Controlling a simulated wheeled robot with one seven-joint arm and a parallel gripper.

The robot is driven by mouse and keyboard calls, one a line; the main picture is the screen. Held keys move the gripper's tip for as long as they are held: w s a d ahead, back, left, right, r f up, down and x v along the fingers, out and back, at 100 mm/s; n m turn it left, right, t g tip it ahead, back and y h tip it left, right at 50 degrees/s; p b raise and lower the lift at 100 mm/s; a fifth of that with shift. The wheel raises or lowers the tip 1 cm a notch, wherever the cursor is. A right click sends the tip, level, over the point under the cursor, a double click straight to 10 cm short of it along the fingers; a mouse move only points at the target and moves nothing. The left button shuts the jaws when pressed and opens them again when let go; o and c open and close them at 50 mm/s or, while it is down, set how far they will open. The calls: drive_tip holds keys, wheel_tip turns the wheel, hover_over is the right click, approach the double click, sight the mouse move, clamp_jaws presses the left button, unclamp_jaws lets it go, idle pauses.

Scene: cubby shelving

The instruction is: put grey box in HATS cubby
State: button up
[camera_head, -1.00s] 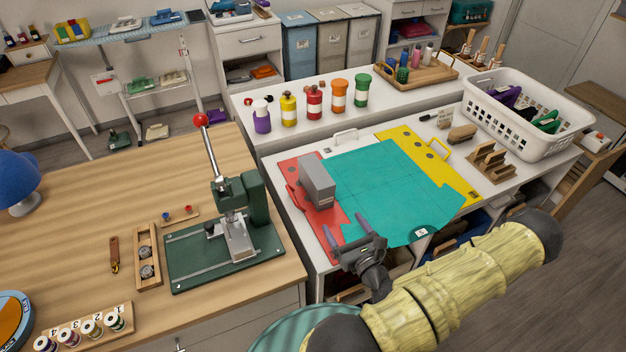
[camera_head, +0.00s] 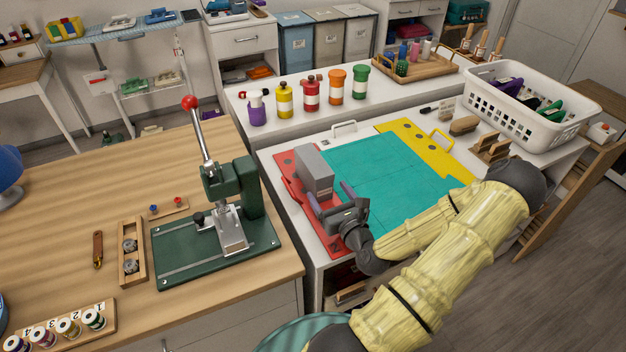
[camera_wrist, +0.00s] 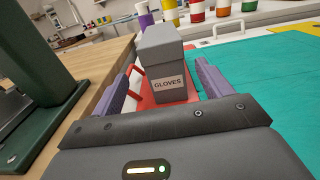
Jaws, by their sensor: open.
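The grey box (camera_head: 315,171) stands upright on the red part of the flat mat on the white worktop. In the wrist view the grey box (camera_wrist: 164,65) carries a label reading GLOVES on the side facing me. My gripper (camera_head: 330,197) is open just in front of the box, low over the mat. In the wrist view my gripper's two purple fingers (camera_wrist: 163,90) stand apart, with the box ahead between their tips. I cannot tell whether either finger touches it. Cubbies under the worktop are partly hidden by my arm, and no HATS label is readable.
A green lever press (camera_head: 228,215) stands on the wooden table to the left. Several coloured bottles (camera_head: 310,95) line the back shelf. A white basket (camera_head: 520,115) and brushes (camera_head: 490,147) are at the right. The teal mat (camera_head: 400,165) is clear.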

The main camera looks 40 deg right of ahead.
sight(324, 185)
drive_tip(key=shift+w+f+b, duration=0.2)
drive_tip(key=shift+w+b, duration=0.4)
drive_tip(key=shift+b, duration=0.2)
drive_tip(key=shift+w+d+r, duration=0.15)
drive_tip(key=shift+w, duration=0.35)
drive_tip(key=shift+w+d+r, duration=0.15)
drive_tip(key=shift+w, duration=0.35)
drive_tip(key=shift+w+f, duration=0.1)
drive_tip(key=shift+w, duration=0.35)
drive_tip(key=shift+s+d+p, duration=0.15)
drive_tip(key=shift+d+p, duration=0.1)
drive_tip(key=shift+p, duration=0.05)
drive_tip(key=x, duration=0.4)
drive_tip(key=shift+r+p, duration=0.25)
drive_tip(key=shift+p, duration=0.1)
drive_tip(key=shift+w+d, duration=0.2)
drive_tip(key=shift+w, duration=0.3)
drive_tip(key=c, duration=1.3)
